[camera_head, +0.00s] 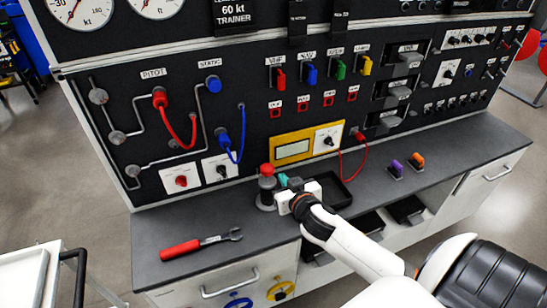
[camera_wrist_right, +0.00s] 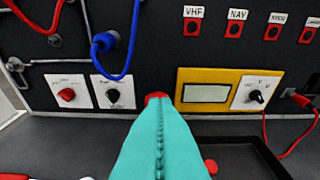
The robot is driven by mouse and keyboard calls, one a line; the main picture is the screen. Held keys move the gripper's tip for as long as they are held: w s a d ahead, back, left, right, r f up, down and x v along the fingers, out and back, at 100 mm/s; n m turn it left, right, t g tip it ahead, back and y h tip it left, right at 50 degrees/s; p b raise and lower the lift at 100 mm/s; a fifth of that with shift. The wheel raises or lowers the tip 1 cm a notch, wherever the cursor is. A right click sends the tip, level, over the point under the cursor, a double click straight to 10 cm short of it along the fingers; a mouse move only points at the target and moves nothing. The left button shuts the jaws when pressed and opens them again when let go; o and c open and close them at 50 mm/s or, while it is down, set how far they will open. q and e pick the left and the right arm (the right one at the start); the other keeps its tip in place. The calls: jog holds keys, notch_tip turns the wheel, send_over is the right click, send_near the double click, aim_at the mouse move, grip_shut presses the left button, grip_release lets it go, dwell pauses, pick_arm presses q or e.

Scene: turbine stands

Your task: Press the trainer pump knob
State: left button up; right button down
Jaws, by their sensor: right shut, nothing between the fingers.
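A small pump-like post with a grey base and a red knob on top (camera_head: 267,170) stands upright on the bench, close to the panel. My right gripper (camera_head: 283,180) has teal fingers and is just to the right of the red knob in the head view. In the right wrist view the fingers (camera_wrist_right: 158,125) are shut together and empty. A red top (camera_wrist_right: 156,97) shows just beyond their tips, partly hidden by them; I cannot tell whether they touch it. My left gripper is not in view.
A black tray (camera_head: 338,200) lies right of the post. A red-handled wrench (camera_head: 190,246) lies at left on the bench. Purple (camera_head: 396,169) and orange (camera_head: 417,160) items stand at right. A yellow-framed meter (camera_head: 293,149) and hoses are on the panel behind. The bench's left part is mostly clear.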

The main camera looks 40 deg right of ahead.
jog(key=shift+w+d+r, duration=0.1)
jog(key=shift+w+r, duration=0.15)
jog(key=shift+r, duration=0.8)
jog(key=p, duration=0.3)
send_over(267, 169)
jog(key=s, duration=0.2)
notch_tip(267, 169, down, 2)
jog(key=shift+w+d+f+b, duration=0.15)
jog(key=shift+f+b, duration=0.2)
jog(key=shift+f, duration=1.9)
